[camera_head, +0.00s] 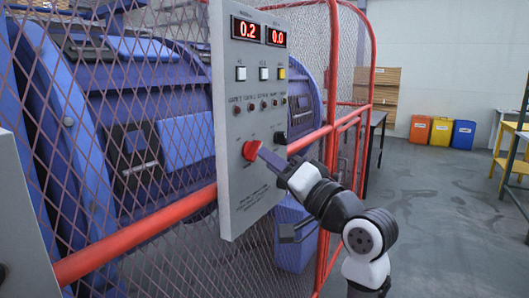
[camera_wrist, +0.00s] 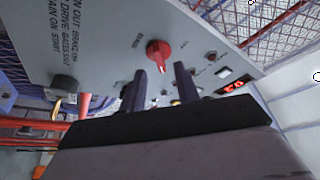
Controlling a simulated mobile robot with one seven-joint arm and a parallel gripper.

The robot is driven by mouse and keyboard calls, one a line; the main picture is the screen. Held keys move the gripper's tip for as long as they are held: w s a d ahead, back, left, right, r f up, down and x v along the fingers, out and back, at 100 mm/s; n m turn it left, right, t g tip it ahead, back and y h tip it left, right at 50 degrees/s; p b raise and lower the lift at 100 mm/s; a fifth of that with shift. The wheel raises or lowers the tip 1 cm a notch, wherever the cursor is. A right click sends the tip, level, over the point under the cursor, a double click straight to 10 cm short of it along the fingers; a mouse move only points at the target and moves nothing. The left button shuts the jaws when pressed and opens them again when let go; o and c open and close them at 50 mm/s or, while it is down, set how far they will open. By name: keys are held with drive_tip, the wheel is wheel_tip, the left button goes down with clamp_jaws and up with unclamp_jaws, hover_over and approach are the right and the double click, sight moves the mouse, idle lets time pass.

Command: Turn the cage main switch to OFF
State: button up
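The cage main switch appears to be the red rotary knob (camera_head: 251,149) low on the grey control panel (camera_head: 243,190). In the wrist view the red knob (camera_wrist: 159,51) has a pointer aimed toward the bottom of the picture, with a partly readable "MAIN" label beside it. My gripper (camera_head: 264,157) is in front of the panel at the knob. In the wrist view my gripper (camera_wrist: 161,72) is open, its two fingers apart with the knob just beyond and between their tips. I cannot tell whether a finger touches it. The OFF mark is not readable.
A black knob (camera_head: 279,138) sits right of the red one. Above are buttons, small lights and displays (camera_head: 245,29) reading 0.2 and 0.0. Red rails (camera_head: 140,235) and mesh fence the blue machine. Open floor (camera_head: 440,200) lies to the right, with bins (camera_head: 441,131) behind.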

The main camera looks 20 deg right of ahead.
sight(253, 151)
drive_tip(key=shift+x, duration=1.5)
drive_tip(key=shift+c, duration=0.3)
clamp_jaws()
